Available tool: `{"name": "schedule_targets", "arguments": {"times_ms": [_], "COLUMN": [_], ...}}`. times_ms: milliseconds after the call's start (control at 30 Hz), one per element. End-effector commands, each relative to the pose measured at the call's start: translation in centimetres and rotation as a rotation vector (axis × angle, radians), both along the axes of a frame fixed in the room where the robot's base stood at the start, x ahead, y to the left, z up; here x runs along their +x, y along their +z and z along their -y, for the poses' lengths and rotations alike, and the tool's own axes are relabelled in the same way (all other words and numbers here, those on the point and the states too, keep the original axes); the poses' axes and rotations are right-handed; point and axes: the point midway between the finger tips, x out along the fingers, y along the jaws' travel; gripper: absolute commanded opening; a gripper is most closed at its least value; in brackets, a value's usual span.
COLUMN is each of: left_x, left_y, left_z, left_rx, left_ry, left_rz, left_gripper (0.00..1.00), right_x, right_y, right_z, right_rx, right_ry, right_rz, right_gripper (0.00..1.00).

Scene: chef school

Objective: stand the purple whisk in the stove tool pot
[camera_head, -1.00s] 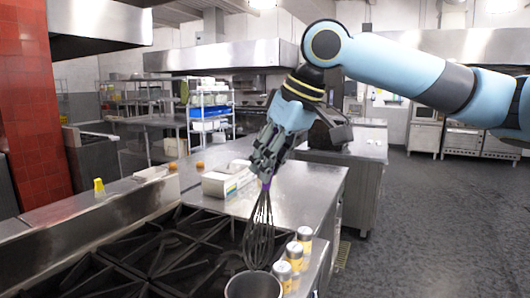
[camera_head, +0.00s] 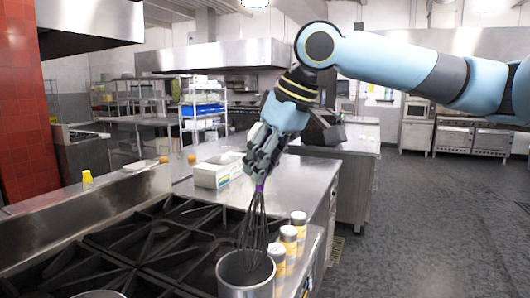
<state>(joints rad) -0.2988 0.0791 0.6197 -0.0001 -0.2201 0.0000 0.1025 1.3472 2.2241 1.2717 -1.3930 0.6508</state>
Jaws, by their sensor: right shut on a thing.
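The purple whisk (camera_head: 253,228) hangs head down from my right gripper (camera_head: 261,170). My right gripper is shut on its purple handle, most of which the fingers hide. The dark wire head is nearly upright, and its lower end overlaps the opening of the grey metal tool pot (camera_head: 243,284). I cannot tell for sure how deep the wires are in the pot. The pot stands at the right front corner of the stove, and its bottom is cut off by the picture's edge. My left gripper is not in view.
Several yellow-labelled shakers (camera_head: 289,243) stand close to the right of the pot. The black stove grates (camera_head: 155,240) lie to its left. A white box (camera_head: 212,176) sits on the steel counter (camera_head: 290,185) behind. A metal rim shows at the bottom left.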

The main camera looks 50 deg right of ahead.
Motion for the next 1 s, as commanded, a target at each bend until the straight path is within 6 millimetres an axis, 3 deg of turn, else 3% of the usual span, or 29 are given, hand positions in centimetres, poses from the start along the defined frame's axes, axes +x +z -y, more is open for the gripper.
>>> {"name": "schedule_targets", "arguments": {"times_ms": [700,1000], "left_x": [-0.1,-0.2], "left_y": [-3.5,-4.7], "left_z": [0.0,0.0], "left_rx": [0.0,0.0], "left_ry": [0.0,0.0], "left_rz": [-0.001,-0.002], "left_gripper": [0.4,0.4], "right_x": [0.7,0.9], "right_y": [-8.2,-10.4], "right_z": [-0.7,-0.9], "right_rx": [0.002,0.001], "right_ry": [-0.001,0.0], "right_rz": [-0.001,0.0], "right_gripper": [0.0,0.0]}}
